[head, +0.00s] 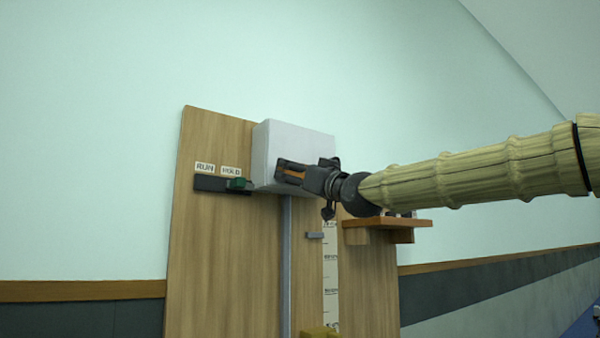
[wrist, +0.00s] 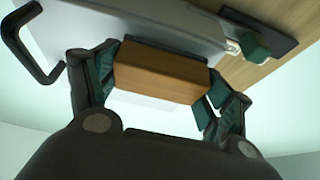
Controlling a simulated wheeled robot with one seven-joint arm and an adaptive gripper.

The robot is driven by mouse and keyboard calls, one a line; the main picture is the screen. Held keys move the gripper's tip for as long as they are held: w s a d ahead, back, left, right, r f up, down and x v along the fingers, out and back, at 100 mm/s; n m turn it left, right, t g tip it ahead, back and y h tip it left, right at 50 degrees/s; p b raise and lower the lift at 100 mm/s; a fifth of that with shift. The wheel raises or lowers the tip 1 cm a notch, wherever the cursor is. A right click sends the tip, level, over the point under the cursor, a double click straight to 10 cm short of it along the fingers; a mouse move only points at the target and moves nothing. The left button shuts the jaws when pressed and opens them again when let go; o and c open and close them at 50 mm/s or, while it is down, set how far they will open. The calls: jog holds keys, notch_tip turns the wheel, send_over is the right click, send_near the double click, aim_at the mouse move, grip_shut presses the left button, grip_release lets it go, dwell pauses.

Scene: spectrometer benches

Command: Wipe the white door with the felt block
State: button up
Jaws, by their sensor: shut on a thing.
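My gripper (head: 291,172) is shut on the felt block (wrist: 160,76), with one finger at each end of it. The block has an orange-brown wooden body and a dark felt strip on its far side. The white door (head: 292,146) is the face of a pale box high on a wooden board. In the head view my gripper and the block are in front of the door's lower part. In the wrist view the felt side points toward the white door (wrist: 140,22). I cannot tell whether the felt touches it.
Left of the door is a dark switch plate (head: 210,184) with a green knob (head: 239,184) under RUN and HOLD labels. A black handle (wrist: 32,50) shows in the wrist view. A wooden shelf (head: 388,224) and a grey vertical rail (head: 286,265) are below.

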jog(key=shift+w+a, duration=0.2)
jog(key=shift+d, duration=0.15)
jog(key=shift+w+d+p, duration=0.4)
jog(key=shift+w+d, duration=0.1)
jog(key=shift+d, duration=0.2)
jog(key=shift+w+d+p, duration=0.4)
jog(key=shift+w+d, duration=0.05)
jog(key=shift+d, duration=0.2)
jog(key=shift+w+d, duration=0.2)
jog(key=shift+w, duration=0.05)
jog(key=shift+a, duration=0.15)
jog(key=shift+s+a+f+b, duration=0.1)
jog(key=shift+s+a+b, duration=0.35)
jog(key=shift+a, duration=0.15)
jog(key=shift+s+a+b, duration=0.5)
jog(key=shift+s+a, duration=0.2)
jog(key=shift+a, duration=0.25)
jog(key=shift+s, duration=0.15)
